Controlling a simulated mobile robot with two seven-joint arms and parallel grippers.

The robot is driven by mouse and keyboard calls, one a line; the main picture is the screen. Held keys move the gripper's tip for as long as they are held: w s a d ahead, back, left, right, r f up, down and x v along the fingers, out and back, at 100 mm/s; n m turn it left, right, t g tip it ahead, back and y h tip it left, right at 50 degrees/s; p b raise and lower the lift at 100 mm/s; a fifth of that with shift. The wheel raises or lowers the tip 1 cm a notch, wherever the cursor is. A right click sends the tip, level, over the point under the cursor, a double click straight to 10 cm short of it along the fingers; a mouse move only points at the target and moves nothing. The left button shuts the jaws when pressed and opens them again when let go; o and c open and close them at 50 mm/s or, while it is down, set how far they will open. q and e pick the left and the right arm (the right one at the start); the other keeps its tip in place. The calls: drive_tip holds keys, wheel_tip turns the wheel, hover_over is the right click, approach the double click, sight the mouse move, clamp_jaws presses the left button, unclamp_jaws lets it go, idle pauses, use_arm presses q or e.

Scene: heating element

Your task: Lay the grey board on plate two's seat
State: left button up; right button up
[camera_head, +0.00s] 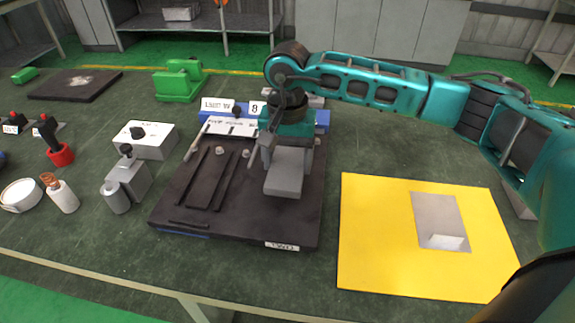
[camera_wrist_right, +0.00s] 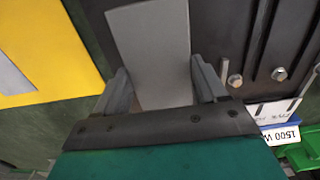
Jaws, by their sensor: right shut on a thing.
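The grey board (camera_head: 284,180) is a flat rectangular piece between the fingers of my right gripper (camera_head: 280,150). It hangs over the right half of the dark plate (camera_head: 178,212), whose front edge carries a tag reading TWO (camera_head: 282,246). In the right wrist view the board (camera_wrist_right: 150,45) reaches away from the right gripper (camera_wrist_right: 162,88), with one finger at each side. The plate (camera_wrist_right: 228,28) lies behind it. The board covers the part of the plate under it; I cannot tell whether they touch. My left gripper is not in view.
A yellow sheet (camera_head: 380,230) with a grey rectangular area (camera_head: 437,213) lies right of the plate. A white box (camera_head: 150,142), a grey block with a cylinder (camera_head: 127,180) and a small bottle (camera_head: 64,197) stand left. A green fixture (camera_head: 178,82) stands behind.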

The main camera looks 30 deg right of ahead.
sight(288, 164)
drive_tip(key=shift+f, duration=1.15)
drive_tip(key=shift+f, duration=0.2)
drive_tip(key=o, duration=1)
drive_tip(key=shift+r, duration=0.1)
drive_tip(key=shift+o, duration=0.2)
wheel_tip(288, 164, up, 12)
drive_tip(key=shift+r, duration=0.15)
